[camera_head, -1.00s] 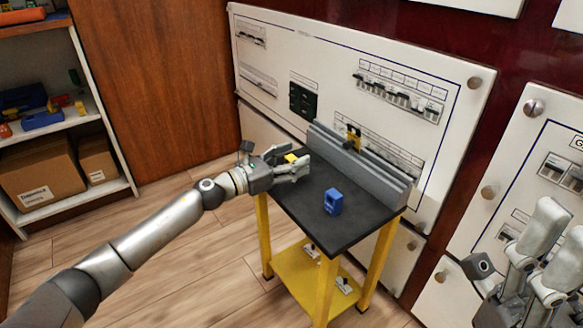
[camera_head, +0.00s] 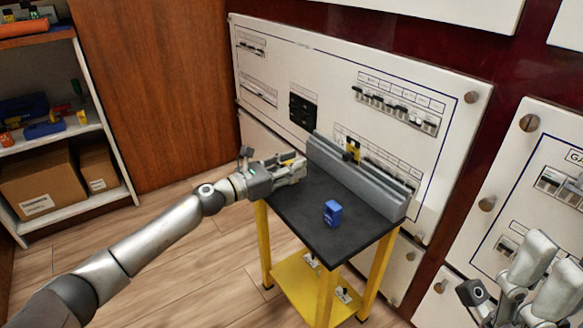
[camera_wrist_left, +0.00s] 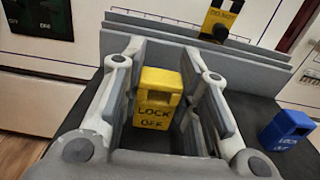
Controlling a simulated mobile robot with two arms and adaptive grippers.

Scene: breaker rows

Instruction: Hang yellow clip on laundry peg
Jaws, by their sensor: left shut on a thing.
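My left gripper (camera_head: 298,166) is shut on the yellow clip, above the far left part of the black tabletop. In the left wrist view the yellow clip (camera_wrist_left: 158,97) reads "LOCK OFF" and sits upright between the two fingers (camera_wrist_left: 168,85). In the head view the fingers hide most of it.
A blue clip (camera_head: 332,212) stands on the black table (camera_head: 340,238), right of my left gripper. The grey stepped rail (camera_head: 358,180) runs along the table's back edge, before a white breaker panel (camera_head: 330,55). Shelves (camera_head: 85,130) stand at the left.

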